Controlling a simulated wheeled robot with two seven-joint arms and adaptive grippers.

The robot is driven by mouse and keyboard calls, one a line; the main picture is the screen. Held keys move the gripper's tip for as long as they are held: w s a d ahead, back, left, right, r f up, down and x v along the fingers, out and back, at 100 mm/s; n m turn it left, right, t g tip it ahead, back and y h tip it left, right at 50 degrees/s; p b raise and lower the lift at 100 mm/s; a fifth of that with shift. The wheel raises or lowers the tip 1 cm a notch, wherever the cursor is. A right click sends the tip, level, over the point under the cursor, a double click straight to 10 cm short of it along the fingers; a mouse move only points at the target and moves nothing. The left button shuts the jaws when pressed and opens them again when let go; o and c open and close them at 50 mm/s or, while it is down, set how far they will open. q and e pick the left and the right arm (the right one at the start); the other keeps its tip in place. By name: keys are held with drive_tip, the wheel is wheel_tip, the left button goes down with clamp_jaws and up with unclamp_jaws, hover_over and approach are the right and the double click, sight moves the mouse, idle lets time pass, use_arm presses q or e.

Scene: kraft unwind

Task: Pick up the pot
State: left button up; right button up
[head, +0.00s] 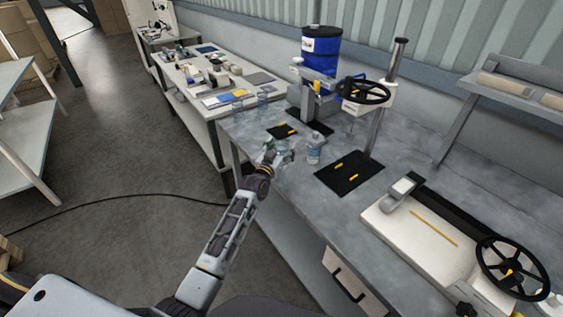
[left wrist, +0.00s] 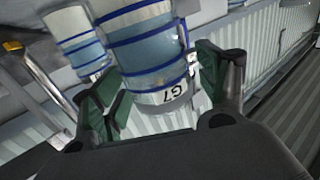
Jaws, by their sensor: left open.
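A clear pot with blue bands and a label reading G7 (left wrist: 150,45) fills the middle of the left wrist view. It stands between the spread green-padded fingers of my left gripper (left wrist: 160,85), which is open. In the head view my left gripper (head: 275,158) is at the near edge of the grey bench, with a clear pot (head: 284,146) at its fingers, partly hidden. Another clear pot with a pale label (head: 314,152) stands just right of it. A second banded pot (left wrist: 76,42) shows at the left of the wrist view. Whether the fingers touch the G7 pot I cannot tell.
Two more clear pots (head: 262,104) stand farther back on the bench (head: 290,180). A press with a black handwheel (head: 364,91) and a blue drum (head: 321,50) rise behind. A black mat (head: 349,174) lies to the right. A cable crosses the floor at left.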

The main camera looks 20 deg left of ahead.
use_arm(q)
drive_tip(key=c, duration=1.5)
drive_tip(key=shift+o, duration=0.2)
drive_tip(key=shift+r, duration=0.1)
wheel_tip(320, 180, up, 10)
